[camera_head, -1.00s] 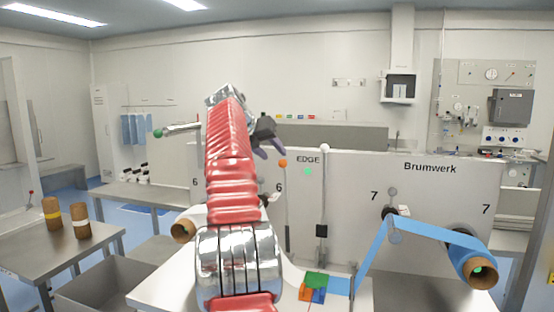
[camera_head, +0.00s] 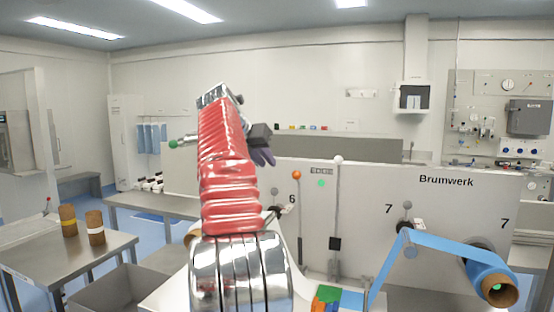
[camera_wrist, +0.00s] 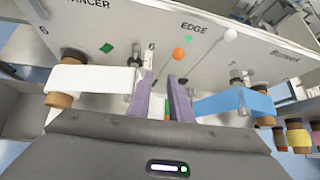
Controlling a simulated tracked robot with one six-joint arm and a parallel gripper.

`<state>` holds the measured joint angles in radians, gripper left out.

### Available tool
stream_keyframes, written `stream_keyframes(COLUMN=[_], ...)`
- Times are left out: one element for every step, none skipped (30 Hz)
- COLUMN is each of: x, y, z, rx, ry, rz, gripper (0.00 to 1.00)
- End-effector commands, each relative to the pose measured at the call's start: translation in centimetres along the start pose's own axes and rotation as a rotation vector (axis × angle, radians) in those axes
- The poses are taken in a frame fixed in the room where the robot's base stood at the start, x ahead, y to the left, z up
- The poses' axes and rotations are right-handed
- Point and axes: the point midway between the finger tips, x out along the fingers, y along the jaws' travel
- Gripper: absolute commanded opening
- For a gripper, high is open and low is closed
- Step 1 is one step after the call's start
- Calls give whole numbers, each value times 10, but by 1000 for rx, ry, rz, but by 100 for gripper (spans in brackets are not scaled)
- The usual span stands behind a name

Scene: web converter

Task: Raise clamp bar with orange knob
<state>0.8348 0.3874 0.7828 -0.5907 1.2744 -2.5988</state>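The orange knob (camera_head: 296,175) tops a thin upright rod on the front of the light-grey machine panel, left of the EDGE label. It also shows in the wrist view (camera_wrist: 178,54), just beyond my fingertips. My gripper (camera_head: 267,157) is up and to the left of the knob in the head view, with its purple fingers pointing toward the panel. In the wrist view my gripper (camera_wrist: 160,78) has a gap between its fingers, with nothing held, and is apart from the knob. My red arm hides part of the panel's left side.
A taller lever with a white knob (camera_head: 338,159) stands right of the orange one. A blue web (camera_head: 440,246) runs to a roll at right, and a white web (camera_wrist: 95,79) shows at left.

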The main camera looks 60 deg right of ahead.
Motion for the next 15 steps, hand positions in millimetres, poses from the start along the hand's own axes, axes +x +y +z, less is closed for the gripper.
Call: stream_keyframes(x=[-13,-20,-30,-37,-45,-55,-62,-70,-80,-88,-95,-105,-112,-120,-129], y=[12,19,28,36,42,51,58,64,71,76,81,87,90,94,99], z=[-10,-16,-25,-33,-41,-52,-61,-70,-82,-91,-101,-114,-124,-135,-149], rx=[38,68,112,145,180,226,260,295,342,375,410,456,490,524,570], ry=[8,14,24,35,45,61,74,88,108,124,140,164,182,202,229], rz=[30,48,72,91,109,133,150,166,187,201,214,233,244,255,268], gripper=[15,13,10,8,6,3,1,0,0,0,0,0,0,0,0])
